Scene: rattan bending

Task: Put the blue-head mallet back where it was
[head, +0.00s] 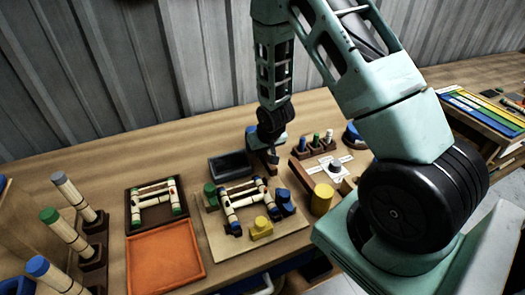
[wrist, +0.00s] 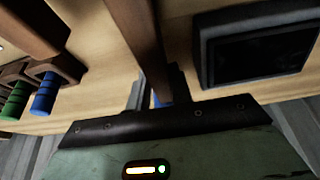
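My gripper (head: 271,153) points down over the back middle of the bench, between the dark tray and the small peg holders. In the wrist view, a long brown wooden handle (wrist: 138,40) runs between my fingers, and they look closed on it. A bit of blue (wrist: 156,101) shows at the handle's near end, and blue (head: 252,131) also shows beside my gripper in the head view. This fits the blue-head mallet, though its head is mostly hidden by my gripper.
The dark tray (head: 230,164) is left of my gripper. Blue (head: 302,145) and green (head: 316,140) pegs stand in holders to the right. In front are a board (head: 290,225) with a rattan frame and clamps, an orange tray (head: 165,258) and a yellow cylinder (head: 321,200).

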